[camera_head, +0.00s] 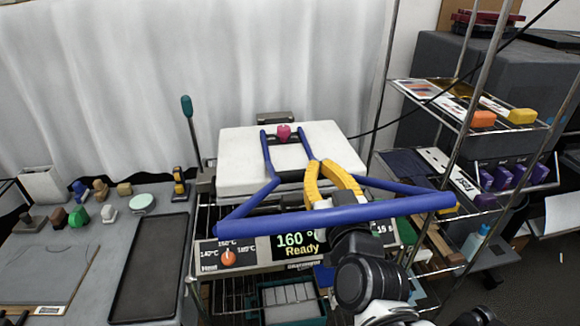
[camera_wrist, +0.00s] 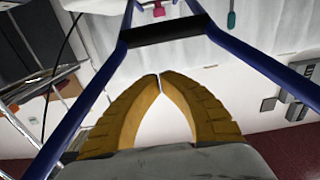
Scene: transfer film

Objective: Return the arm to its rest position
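My gripper (camera_head: 325,163) has yellow curved fingers and sits at the front of a heat press, among the blue bars of its handle (camera_head: 335,217). In the head view the long front bar crosses in front of the gripper's base. In the wrist view my gripper (camera_wrist: 160,77) has its fingertips together, with nothing visible between them. The blue handle bars (camera_wrist: 85,108) run along both sides there and meet a black crosspiece. I cannot tell whether the gripper touches the bars.
The white press top (camera_head: 240,150) has a pink knob (camera_head: 284,132); its display (camera_head: 298,244) reads 160 °C, Ready. A black tray (camera_head: 150,265) and small coloured objects lie on the left table. A wire rack (camera_head: 440,100) with metal posts stands close on the right.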

